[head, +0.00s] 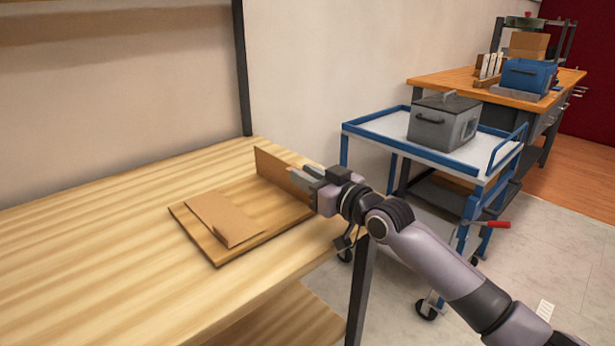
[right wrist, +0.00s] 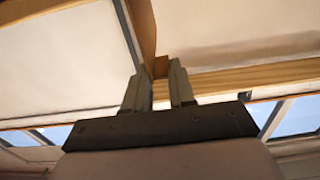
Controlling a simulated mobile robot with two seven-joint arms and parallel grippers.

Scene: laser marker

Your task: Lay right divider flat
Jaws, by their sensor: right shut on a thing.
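The right divider (head: 278,172) is a thin brown panel standing on edge at the right part of a wooden base board (head: 250,195) on the table. My right gripper (head: 305,174) is shut on its near right end. In the right wrist view my right gripper's fingers (right wrist: 158,88) close around a brown panel edge (right wrist: 144,28), which rises above them. Another brown panel (head: 224,217) lies flat on the left part of the board. The fingertips partly hide the right divider's near end. My left gripper is not in view.
The light wooden table (head: 100,250) is bare left of the board. Its right edge is close to my right arm. A blue-framed cart (head: 375,130) with a grey box (head: 443,122) stands beyond it. A workbench (head: 450,78) with a blue box (head: 528,75) is at the back.

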